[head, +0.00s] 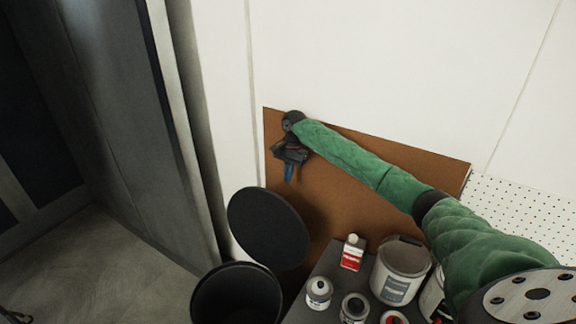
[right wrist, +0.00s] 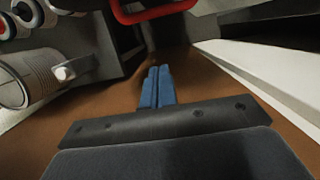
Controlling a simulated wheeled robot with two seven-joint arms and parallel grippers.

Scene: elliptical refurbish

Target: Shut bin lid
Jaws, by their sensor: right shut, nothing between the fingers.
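The black bin (head: 236,297) stands on the floor at the bottom of the head view. Its round black lid (head: 268,229) is tilted up, standing open behind the bin's mouth. My right gripper (head: 289,174) is above the lid, near the brown board, with its blue fingers pointing down. The fingers are shut and empty, and they do not appear to touch the lid. In the right wrist view the blue fingers (right wrist: 157,86) lie side by side. I cannot make out the lid for sure in that view. My left gripper is not in view.
A dark table (head: 325,270) right of the bin holds a grey bucket (head: 400,270), a red-and-white bottle (head: 352,254) and several cans. A brown board (head: 350,190) leans behind, against the white wall. A dark panel (head: 120,130) stands left, with open floor (head: 90,265) before it.

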